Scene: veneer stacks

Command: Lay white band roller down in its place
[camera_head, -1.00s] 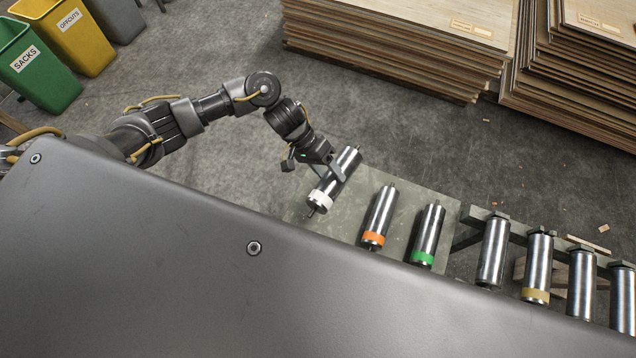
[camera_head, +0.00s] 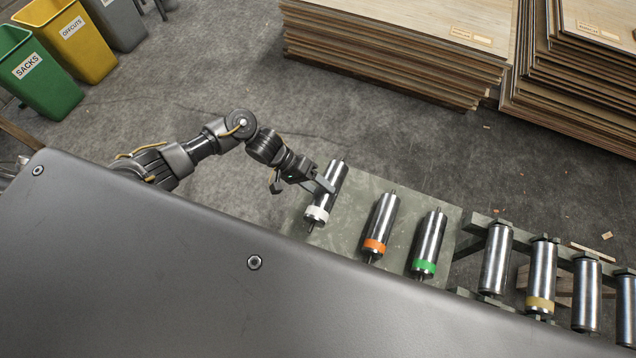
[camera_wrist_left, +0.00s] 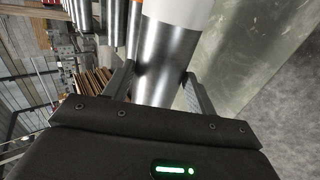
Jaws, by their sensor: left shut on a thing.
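The white band roller (camera_head: 326,194) is a steel cylinder with a white band at its near end. My left gripper (camera_head: 325,186) is shut on it around the middle, over the left part of the greenish plate (camera_head: 348,217). In the left wrist view the roller (camera_wrist_left: 167,60) stands between the two fingers, its white band at the top. I cannot tell whether the roller touches the plate. The orange band roller (camera_head: 382,222) and the green band roller (camera_head: 430,240) lie on the plate to its right. My right gripper is not in view.
A conveyor frame (camera_head: 470,243) with several rollers, one with a yellow band (camera_head: 541,275), runs off to the right. Veneer stacks (camera_head: 390,50) stand behind. Green (camera_head: 40,75) and yellow (camera_head: 75,40) bins stand at the upper left. The floor between is clear.

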